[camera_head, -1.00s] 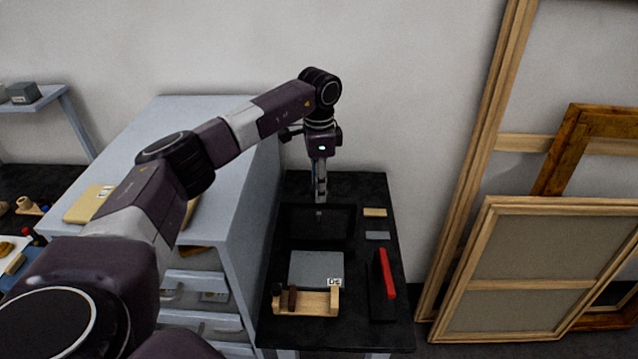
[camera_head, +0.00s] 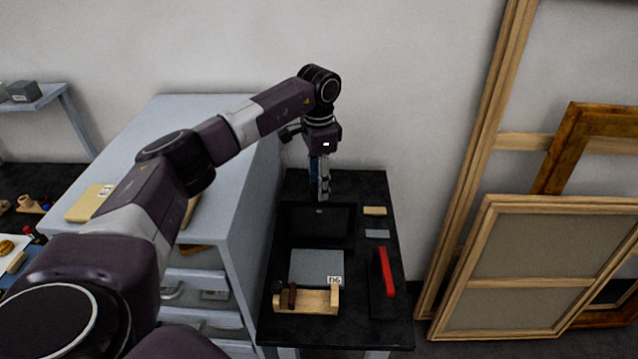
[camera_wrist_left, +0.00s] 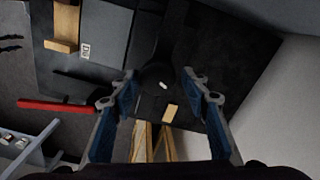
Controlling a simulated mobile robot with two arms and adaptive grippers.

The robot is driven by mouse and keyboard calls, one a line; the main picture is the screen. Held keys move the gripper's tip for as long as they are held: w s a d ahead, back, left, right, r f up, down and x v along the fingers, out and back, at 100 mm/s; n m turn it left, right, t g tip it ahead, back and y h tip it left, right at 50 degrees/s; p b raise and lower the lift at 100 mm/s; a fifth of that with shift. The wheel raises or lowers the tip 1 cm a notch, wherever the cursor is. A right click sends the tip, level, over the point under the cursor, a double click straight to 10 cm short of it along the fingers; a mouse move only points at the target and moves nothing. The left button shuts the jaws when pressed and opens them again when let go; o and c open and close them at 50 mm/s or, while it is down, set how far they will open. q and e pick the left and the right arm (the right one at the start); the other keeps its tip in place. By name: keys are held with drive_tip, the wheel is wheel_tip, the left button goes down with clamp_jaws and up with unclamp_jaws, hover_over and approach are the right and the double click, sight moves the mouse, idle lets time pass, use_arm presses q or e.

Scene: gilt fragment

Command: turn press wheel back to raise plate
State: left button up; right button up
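My left gripper (camera_head: 323,190) points down over the back of the black table. In the left wrist view my left gripper (camera_wrist_left: 165,88) shows two blue-padded fingers spread wide apart, with nothing held between them. Between and beyond the fingertips is a dark rounded part with a small white mark (camera_wrist_left: 163,85), likely the press wheel; its outline blends into the black behind it. In the head view the black press (camera_head: 318,222) is a dark block below the gripper. I cannot tell the plate's height or whether the fingers touch the wheel. My right gripper is not in view.
On the black table lie a grey slab (camera_head: 316,266), a wooden holder (camera_head: 318,302), a red bar (camera_head: 386,271) and small wood and grey pieces (camera_head: 375,211). A grey drawer cabinet (camera_head: 225,125) stands close on the left. Framed canvases (camera_head: 520,260) lean at right.

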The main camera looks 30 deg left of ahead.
use_arm(q)
drive_tip(key=shift+o, duration=0.7)
drive_tip(key=shift+s+f, duration=0.1)
wheel_tip(320, 180, up, 12)
idle(0.4)
